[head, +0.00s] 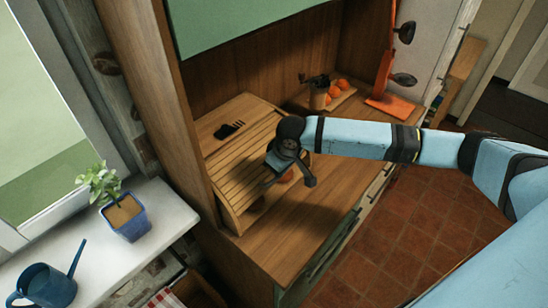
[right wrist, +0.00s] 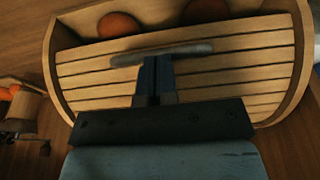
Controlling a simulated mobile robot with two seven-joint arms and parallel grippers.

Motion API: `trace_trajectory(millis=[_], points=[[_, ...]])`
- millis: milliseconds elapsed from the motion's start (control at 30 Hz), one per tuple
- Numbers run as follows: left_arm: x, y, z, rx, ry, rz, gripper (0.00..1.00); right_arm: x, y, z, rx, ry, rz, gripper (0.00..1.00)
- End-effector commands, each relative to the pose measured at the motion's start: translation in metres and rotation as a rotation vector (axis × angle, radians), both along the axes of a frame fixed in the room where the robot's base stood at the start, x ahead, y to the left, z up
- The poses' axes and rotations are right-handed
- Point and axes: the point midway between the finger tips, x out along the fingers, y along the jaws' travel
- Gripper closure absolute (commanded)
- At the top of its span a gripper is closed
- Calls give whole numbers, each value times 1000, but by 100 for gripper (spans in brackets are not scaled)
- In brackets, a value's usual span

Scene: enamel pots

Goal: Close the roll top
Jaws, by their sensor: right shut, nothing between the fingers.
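The wooden bread box (head: 224,128) stands on the cabinet counter. Its slatted roll top (head: 236,170) is partly down, with an opening below its lower edge. In the right wrist view the slats (right wrist: 85,72) fill the middle, and a grey bar handle (right wrist: 185,50) runs along the edge by the opening. Round brown buns (right wrist: 118,25) show inside. My right gripper (right wrist: 155,66) is shut and empty, with its fingertips at the middle of the handle; I cannot tell whether they touch. In the head view my right gripper (head: 286,165) partly hides the box front. My left gripper is not in view.
A dark grinder (head: 318,92) and oranges (head: 338,90) stand behind and right of the box. A dark rack-like object (head: 228,130) lies on the box top. The counter (head: 290,235) in front is clear. A potted plant (head: 125,215) is on the sill at left.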

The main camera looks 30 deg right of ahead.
Motion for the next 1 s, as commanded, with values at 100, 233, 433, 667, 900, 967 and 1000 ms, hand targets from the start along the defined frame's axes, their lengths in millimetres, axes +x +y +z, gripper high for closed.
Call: trace_trajectory(millis=[100,233,433,667,900,967,1000], points=[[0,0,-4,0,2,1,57,-13,-4,-19,30,-81,0,100],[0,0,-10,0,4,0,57,-21,-7,-35,61,-168,0,100],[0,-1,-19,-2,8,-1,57,-28,-9,-54,97,-274,0,100],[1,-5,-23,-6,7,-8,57,-30,-11,-63,119,-340,0,100],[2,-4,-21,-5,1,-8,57,-30,-11,-64,125,-358,0,100],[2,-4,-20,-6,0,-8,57,-30,-11,-64,125,-358,0,100],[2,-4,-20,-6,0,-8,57,-30,-11,-64,125,-358,0,100]])
